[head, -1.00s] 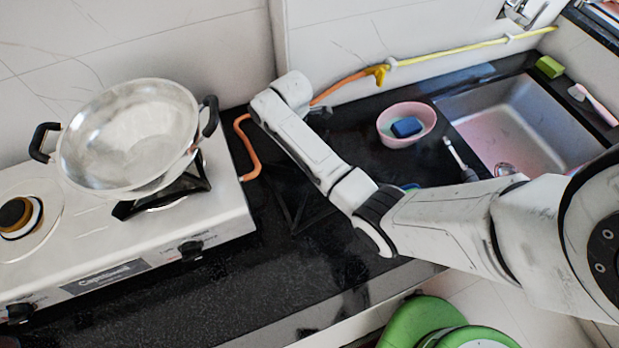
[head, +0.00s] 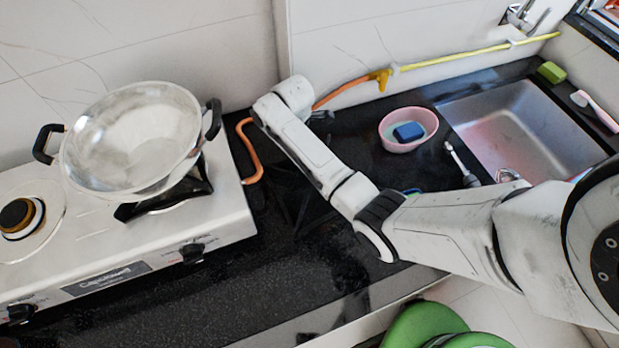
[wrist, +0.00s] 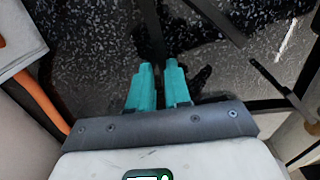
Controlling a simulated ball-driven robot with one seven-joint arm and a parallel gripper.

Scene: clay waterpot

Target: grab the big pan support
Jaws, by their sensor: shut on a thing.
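The big pan support is a thin black metal frame on the dark counter, to the right of the stove. In the head view its dark bars (head: 303,212) hardly stand out from the counter, and my forearm covers part of it. In the wrist view a black bar (wrist: 152,35) runs down to between the teal fingertips of my gripper (wrist: 159,70). My gripper is shut on this bar. In the head view my gripper is hidden behind my arm. I cannot tell whether the support is off the counter.
A steel pan (head: 130,140) sits on another black support on the stove (head: 215,225) at left. An orange hose (head: 250,155) runs beside the stove. A pink bowl (head: 388,138) with a blue sponge (head: 408,131) stands near the sink (head: 520,125). The front counter (head: 200,300) is clear.

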